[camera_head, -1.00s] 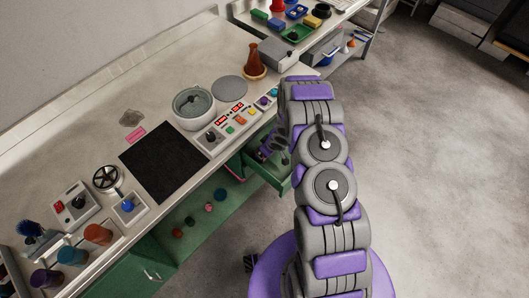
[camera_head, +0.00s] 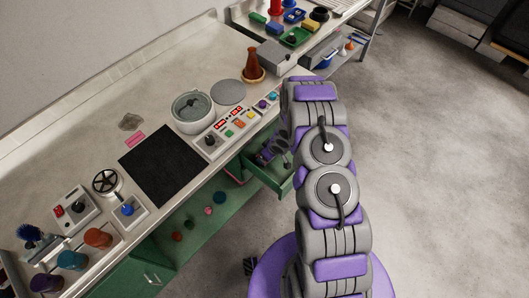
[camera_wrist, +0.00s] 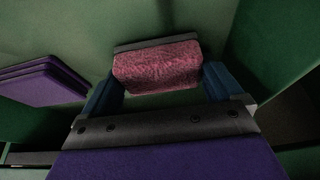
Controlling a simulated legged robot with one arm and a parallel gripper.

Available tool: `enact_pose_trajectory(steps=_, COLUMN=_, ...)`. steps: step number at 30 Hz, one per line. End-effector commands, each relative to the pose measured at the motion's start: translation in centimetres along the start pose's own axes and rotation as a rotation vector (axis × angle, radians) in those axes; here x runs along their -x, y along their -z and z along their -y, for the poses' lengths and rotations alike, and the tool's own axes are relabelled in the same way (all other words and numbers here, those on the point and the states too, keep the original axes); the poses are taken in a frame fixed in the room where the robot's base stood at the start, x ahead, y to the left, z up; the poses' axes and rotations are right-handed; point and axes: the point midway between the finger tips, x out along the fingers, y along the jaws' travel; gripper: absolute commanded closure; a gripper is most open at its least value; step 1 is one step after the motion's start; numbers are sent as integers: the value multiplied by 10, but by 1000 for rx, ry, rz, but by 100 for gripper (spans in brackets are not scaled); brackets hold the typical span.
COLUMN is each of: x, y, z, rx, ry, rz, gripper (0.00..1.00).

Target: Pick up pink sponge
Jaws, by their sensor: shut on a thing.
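The pink sponge (camera_wrist: 156,68) is a mottled pink block with a grey strip along its far edge. It sits between the blue fingers of my gripper (camera_wrist: 160,82) in the wrist view. My gripper is shut on it, with one finger at each end. The area around it is green. In the head view my arm reaches down to the open green drawer (camera_head: 282,187) under the counter. The sponge and fingertips are hard to make out there.
A flat purple slab (camera_wrist: 42,80) lies left of my gripper in the wrist view. The white counter (camera_head: 75,120) holds a black mat (camera_head: 163,166), a grey pot (camera_head: 193,110), a control panel (camera_head: 238,124) and a brown flask (camera_head: 253,66). Open floor (camera_head: 430,170) lies to the right.

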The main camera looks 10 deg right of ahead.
Motion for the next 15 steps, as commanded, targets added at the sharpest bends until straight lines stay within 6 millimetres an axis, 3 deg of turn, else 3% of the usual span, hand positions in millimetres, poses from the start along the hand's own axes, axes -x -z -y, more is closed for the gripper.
enact_pose_trajectory(steps=5, x=12, y=-27, z=-2, rx=-5, ry=-3, rz=2, gripper=39)
enact_pose_trajectory(steps=15, x=93, y=13, z=-1, rx=2, ry=-4, rz=-5, gripper=39)
